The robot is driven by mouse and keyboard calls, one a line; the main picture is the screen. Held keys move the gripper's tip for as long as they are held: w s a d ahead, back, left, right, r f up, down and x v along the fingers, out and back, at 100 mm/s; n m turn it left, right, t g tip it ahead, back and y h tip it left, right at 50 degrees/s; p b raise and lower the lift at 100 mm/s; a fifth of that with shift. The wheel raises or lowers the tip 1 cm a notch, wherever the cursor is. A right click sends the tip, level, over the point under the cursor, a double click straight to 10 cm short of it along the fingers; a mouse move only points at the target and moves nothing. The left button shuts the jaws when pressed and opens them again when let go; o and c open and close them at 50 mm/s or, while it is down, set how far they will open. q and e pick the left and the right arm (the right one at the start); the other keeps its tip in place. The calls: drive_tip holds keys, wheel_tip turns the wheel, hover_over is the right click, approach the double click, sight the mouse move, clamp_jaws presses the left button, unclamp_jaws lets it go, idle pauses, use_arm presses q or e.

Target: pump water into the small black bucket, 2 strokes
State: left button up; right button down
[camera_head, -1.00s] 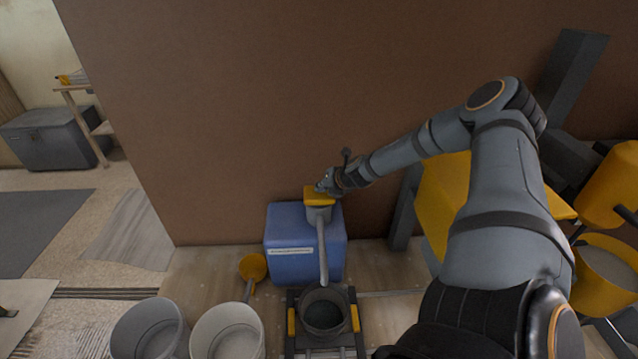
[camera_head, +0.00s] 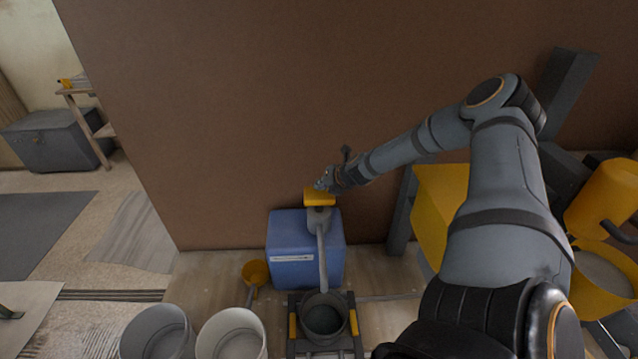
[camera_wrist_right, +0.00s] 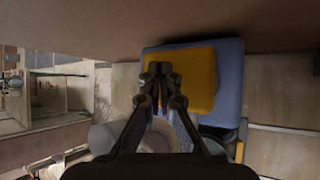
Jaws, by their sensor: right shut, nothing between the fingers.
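The blue water container (camera_head: 290,235) stands against the brown wall. Its grey pump has a yellow top (camera_head: 318,197) and a long grey spout (camera_head: 322,255) that slopes down over the small black bucket (camera_head: 323,318). The bucket stands upright in a dark frame with yellow side pieces, with dark content inside. My right gripper (camera_head: 325,183) is shut and empty, at the yellow pump top; I cannot tell whether it touches. In the right wrist view the closed fingers (camera_wrist_right: 161,80) lie over the yellow top (camera_wrist_right: 195,75), with the blue container (camera_wrist_right: 230,75) behind. My left gripper is not in view.
Two pale buckets (camera_head: 232,335) stand at the front left of the black one. A yellow scoop (camera_head: 256,273) lies beside the blue container. Yellow and grey equipment (camera_head: 440,200) stands at the right, close to my right arm. Floor at the left is mostly open.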

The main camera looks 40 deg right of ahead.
sight(321, 194)
drive_tip(key=shift+r, duration=0.2)
wheel_tip(321, 194, up, 5)
drive_tip(key=p, duration=0.5)
drive_tip(key=shift+f, duration=0.1)
idle(1.9)
